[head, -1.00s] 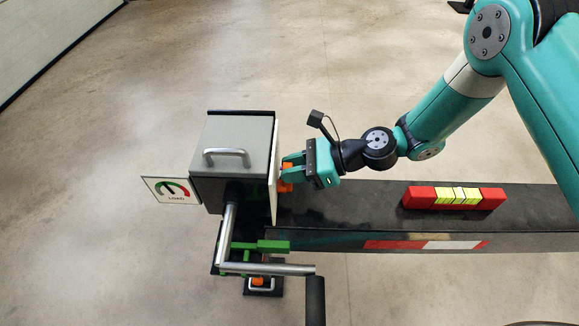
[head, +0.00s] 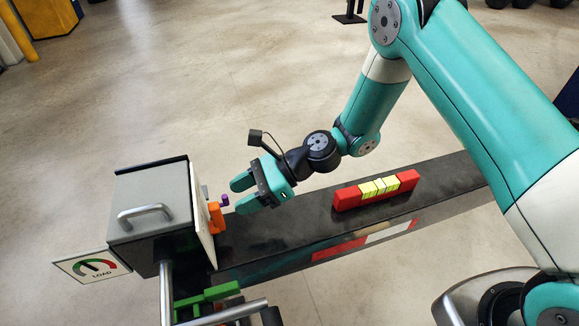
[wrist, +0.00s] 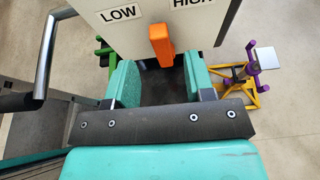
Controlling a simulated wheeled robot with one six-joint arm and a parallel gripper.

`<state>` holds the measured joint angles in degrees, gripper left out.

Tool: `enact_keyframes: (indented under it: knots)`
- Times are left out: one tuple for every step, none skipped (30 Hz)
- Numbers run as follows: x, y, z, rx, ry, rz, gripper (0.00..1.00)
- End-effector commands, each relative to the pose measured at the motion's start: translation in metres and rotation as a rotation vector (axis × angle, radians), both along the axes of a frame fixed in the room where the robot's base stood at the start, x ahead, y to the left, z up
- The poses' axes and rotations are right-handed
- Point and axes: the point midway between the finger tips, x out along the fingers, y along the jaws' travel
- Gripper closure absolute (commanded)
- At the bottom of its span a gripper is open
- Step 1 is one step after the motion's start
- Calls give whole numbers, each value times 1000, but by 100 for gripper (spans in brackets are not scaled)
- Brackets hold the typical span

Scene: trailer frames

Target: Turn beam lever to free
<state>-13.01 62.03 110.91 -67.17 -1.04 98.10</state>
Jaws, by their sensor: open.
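An orange lever (head: 216,216) stands out from the white panel (head: 203,215) on the end of a grey box. In the wrist view the orange lever (wrist: 161,45) hangs below the marks LOW and HIGH, tilted slightly. My gripper (head: 241,195) is open and empty, a short gap to the right of the lever and above the dark beam (head: 270,226). In the wrist view the lever appears ahead of my two fingers (wrist: 160,78). A green lever (head: 208,296) sits low by the crank. No FREE mark is readable, so I cannot tell which lever is the beam's.
The grey box (head: 147,200) has a handle on top and a LOAD dial (head: 92,268) at its left. A red and yellow block row (head: 376,190) lies on the beam. A metal crank (head: 166,290) stands in front. A yellow stand with purple knobs (wrist: 238,75) is at right.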

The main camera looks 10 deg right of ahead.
Motion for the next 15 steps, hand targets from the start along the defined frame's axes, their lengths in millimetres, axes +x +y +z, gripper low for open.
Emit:
enact_keyframes:
  knots:
    - [4,-14,6,0,0,-8,51]
    - [5,-21,9,0,0,-7,51]
    - [6,-31,13,0,0,-6,51]
    - [7,-38,16,0,0,-7,51]
    - [8,-45,19,0,0,-7,51]
    - [9,-54,23,0,1,-6,51]
    - [10,-60,26,0,0,-5,51]
    - [11,-66,28,0,0,-5,51]
    - [12,-74,31,1,0,-5,51]
    - [13,-79,33,0,0,-4,51]
    - [13,-84,35,1,0,-4,51]
    - [14,-89,38,0,1,-4,51]
    - [15,-93,39,0,2,-3,51]
    - [15,-96,40,0,1,-3,51]
    - [16,-100,41,0,1,-2,51]
